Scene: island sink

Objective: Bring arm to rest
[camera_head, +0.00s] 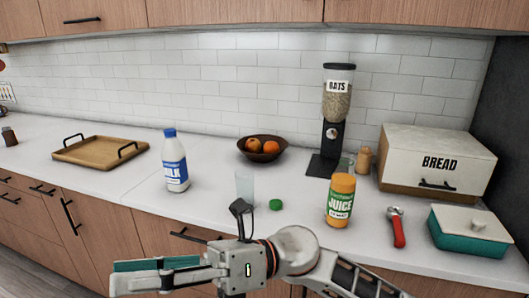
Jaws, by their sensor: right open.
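My right gripper (130,274) is low in the head view, in front of the counter's front edge, with its fingers pointing left. It is open, and I see nothing between its fingers. My right arm (345,277) comes in from the lower right. My left gripper is not in view.
Behind are a wooden tray (85,152), fruit bowl (262,154), oats dispenser (332,130) and bread box (425,180).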

